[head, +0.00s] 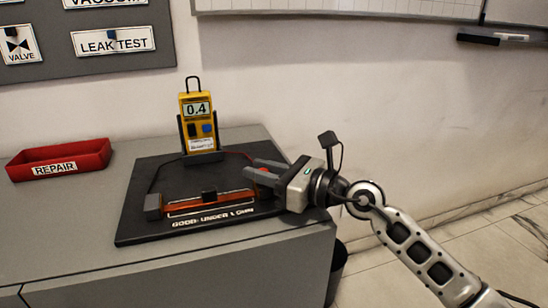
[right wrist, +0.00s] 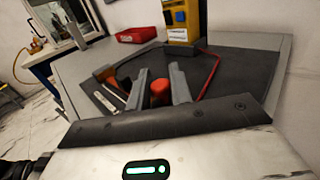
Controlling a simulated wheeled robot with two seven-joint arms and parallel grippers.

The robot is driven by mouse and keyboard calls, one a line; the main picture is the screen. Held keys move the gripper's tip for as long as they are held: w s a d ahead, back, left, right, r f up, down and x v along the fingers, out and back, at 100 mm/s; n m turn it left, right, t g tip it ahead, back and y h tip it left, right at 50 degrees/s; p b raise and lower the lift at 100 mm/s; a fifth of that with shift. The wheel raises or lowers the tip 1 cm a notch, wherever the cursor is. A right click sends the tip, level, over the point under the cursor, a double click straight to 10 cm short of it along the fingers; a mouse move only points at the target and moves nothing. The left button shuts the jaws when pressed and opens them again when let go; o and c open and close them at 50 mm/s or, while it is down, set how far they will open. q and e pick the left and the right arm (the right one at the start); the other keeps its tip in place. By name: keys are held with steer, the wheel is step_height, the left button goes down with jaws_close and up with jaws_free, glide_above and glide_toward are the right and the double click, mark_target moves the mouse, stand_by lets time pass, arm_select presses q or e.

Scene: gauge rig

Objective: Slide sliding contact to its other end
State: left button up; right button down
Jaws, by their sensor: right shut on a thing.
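The bar's right end is hidden by the gripper. My left gripper is not in view.
A yellow meter (head: 198,112) reading 0.4 stands at the back of the board, with a red cable (right wrist: 212,70) running from it. A red REPAIR tray (head: 60,160) lies at the left. The grey top (head: 60,225) in front of the tray is clear.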

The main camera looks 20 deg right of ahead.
steer(key=shift+s+a+g, duration=0.2)
steer(key=shift+a+g, duration=0.1)
steer(key=shift+a, duration=0.3)
steer(key=c, duration=1.3)
jaws_free()
steer(key=shift+a, duration=0.15)
steer(key=shift+c, duration=0.2)
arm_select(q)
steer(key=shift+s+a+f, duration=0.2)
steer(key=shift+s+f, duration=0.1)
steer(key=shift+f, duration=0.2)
arm_select(e)
steer(key=shift+w, duration=0.1)
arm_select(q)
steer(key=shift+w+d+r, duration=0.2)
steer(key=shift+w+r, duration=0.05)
arm_select(e)
steer(key=shift+d, duration=0.2)
